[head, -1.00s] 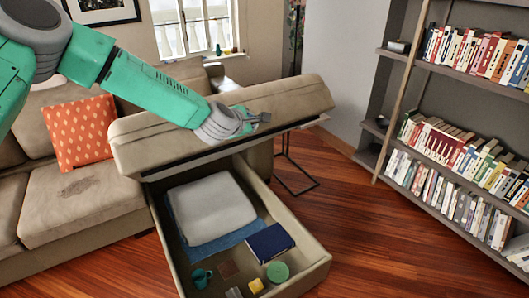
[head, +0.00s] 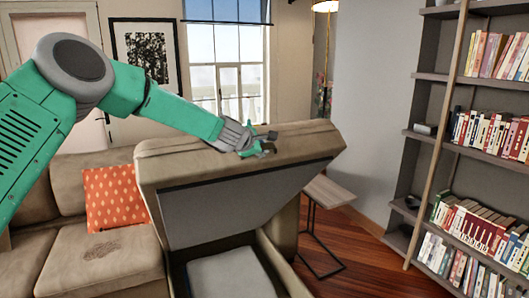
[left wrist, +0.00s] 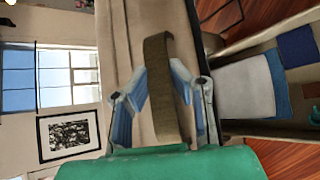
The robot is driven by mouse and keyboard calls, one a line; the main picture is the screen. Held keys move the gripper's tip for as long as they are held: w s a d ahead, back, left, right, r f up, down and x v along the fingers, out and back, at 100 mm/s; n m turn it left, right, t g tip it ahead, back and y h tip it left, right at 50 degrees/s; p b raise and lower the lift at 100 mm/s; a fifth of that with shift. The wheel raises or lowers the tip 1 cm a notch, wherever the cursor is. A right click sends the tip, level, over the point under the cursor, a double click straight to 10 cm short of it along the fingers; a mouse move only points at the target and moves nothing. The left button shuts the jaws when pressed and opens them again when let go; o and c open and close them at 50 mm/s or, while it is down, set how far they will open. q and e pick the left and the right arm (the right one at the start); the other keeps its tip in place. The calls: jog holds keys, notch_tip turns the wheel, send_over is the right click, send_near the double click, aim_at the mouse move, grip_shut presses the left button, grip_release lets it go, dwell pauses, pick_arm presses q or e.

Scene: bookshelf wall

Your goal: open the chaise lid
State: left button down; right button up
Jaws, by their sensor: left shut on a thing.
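The chaise lid (head: 245,195) is beige and stands tilted up steeply, its grey underside facing me in the head view. My left gripper (head: 262,143) is at the lid's raised edge. In the left wrist view the fingers of this gripper (left wrist: 168,95) are on both sides of a brown strap (left wrist: 160,65) on the lid, shut on it. Below the lid is the open storage box (head: 287,272), with a folded white blanket (head: 222,274) inside. The wrist view also shows a blue cloth (left wrist: 283,88) and a dark blue book (left wrist: 297,46) in it. My right gripper is out of view.
The sofa (head: 85,262) with an orange cushion (head: 114,197) is on the left. A small side table (head: 325,192) stands just right of the lid. A bookshelf (head: 455,140) fills the right side. Some wooden floor (head: 360,240) is free between them.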

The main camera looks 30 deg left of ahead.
pick_arm(q)
jog(key=shift+a+f, duration=0.1)
jog(key=shift+f, duration=0.15)
jog(key=c, duration=1.5)
grip_release()
jog(key=shift+c, duration=0.2)
jog(key=shift+a, duration=0.2)
jog(key=shift+s, duration=0.1)
jog(key=v, duration=1.1)
jog(key=shift+s+r, duration=0.2)
